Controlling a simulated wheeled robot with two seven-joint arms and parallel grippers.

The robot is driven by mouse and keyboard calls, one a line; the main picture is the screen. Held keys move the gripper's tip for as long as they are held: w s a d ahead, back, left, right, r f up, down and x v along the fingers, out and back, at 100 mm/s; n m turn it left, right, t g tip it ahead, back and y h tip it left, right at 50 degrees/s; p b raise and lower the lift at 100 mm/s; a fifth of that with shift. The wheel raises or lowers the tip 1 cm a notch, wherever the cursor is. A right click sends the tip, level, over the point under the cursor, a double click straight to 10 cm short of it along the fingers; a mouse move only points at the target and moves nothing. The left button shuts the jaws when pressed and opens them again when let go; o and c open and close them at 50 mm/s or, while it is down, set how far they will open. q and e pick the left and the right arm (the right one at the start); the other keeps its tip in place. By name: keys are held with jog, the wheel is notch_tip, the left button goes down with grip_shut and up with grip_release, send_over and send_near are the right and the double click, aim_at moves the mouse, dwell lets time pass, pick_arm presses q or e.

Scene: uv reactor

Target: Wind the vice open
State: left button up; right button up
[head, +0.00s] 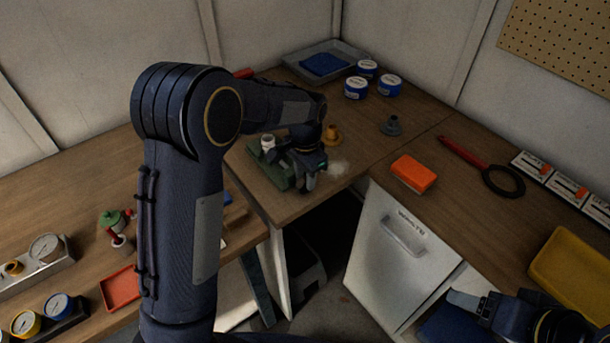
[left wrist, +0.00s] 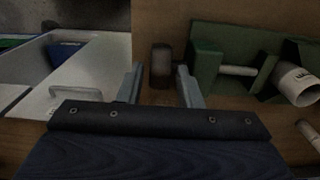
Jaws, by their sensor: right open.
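The green vice (head: 268,168) stands on the far table near its front edge, partly hidden by my left gripper. In the left wrist view its green jaw blocks (left wrist: 205,70) show with a pale screw rod (left wrist: 238,71) between them. A dark round knob (left wrist: 162,66) sits in line with the vice, left of its green end block. My left gripper (head: 312,183) is at this end of the vice. Its fingers (left wrist: 160,84) are apart, one on each side of the knob, with gaps visible. My right gripper (head: 466,302) is open and empty at the lower right.
A white printed cylinder (left wrist: 298,86) is at the vice's far end. An orange box (head: 413,174) lies on the right table above a white cabinet (head: 395,255).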

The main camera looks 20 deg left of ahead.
aim_at(298, 185)
pick_arm(q)
jog(key=shift+f, duration=0.4)
grip_shut()
jog(key=shift+a+f+b, duration=0.1)
jog(key=shift+b, duration=0.6)
jog(key=t+h+b, duration=0.1)
jog(key=b, duration=0.3)
jog(key=f+t+h+b, duration=0.1)
jog(key=t+b, duration=0.1)
jog(key=b, duration=0.2)
jog(key=s+a+t+h+b, duration=0.1)
jog(key=b, duration=0.3)
jog(key=shift+f+t, duration=0.15)
jog(key=shift+t, duration=0.15)
jog(key=t+h+b, duration=0.2)
jog(key=b, duration=0.7)
jog(key=s+t+h+b, duration=0.1)
jog(key=t+h+b, duration=0.1)
jog(key=b, duration=0.7)
jog(key=shift+a+f, duration=0.1)
jog(key=shift+a, duration=0.1)
jog(key=shift+r+t+b, duration=0.2)
jog(key=shift+t+b, duration=0.2)
jog(key=shift+b, duration=0.35)
